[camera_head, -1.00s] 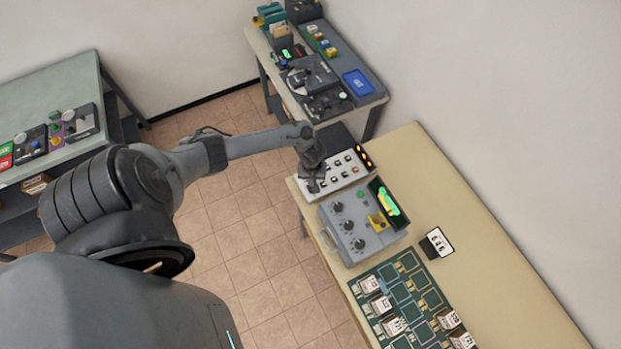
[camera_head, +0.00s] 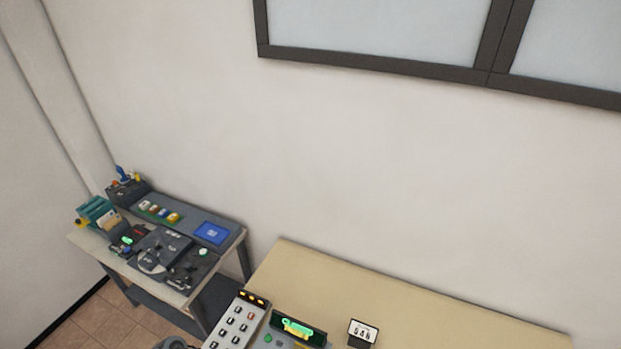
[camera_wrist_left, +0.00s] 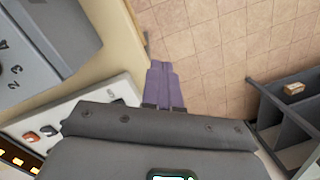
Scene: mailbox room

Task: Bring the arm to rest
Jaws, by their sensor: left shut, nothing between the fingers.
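My left gripper (camera_wrist_left: 164,84) shows in the left wrist view with its two purple fingers together and nothing between them. It hangs over the tiled floor, just beyond the edge of the tan table (camera_wrist_left: 124,40). A white switch panel (camera_wrist_left: 72,117) lies beside it at the left, apart from the fingers as far as I can tell. In the head view only a small grey piece of my arm shows at the bottom edge, and the gripper is out of frame. My right gripper is in neither view.
A grey control box (camera_wrist_left: 45,35) with numbers sits on the table. The head view shows the tan table (camera_head: 420,305) with a number display (camera_head: 362,333), and a side table (camera_head: 88,240) with devices. A dark shelf (camera_wrist_left: 285,110) stands at the right in the wrist view.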

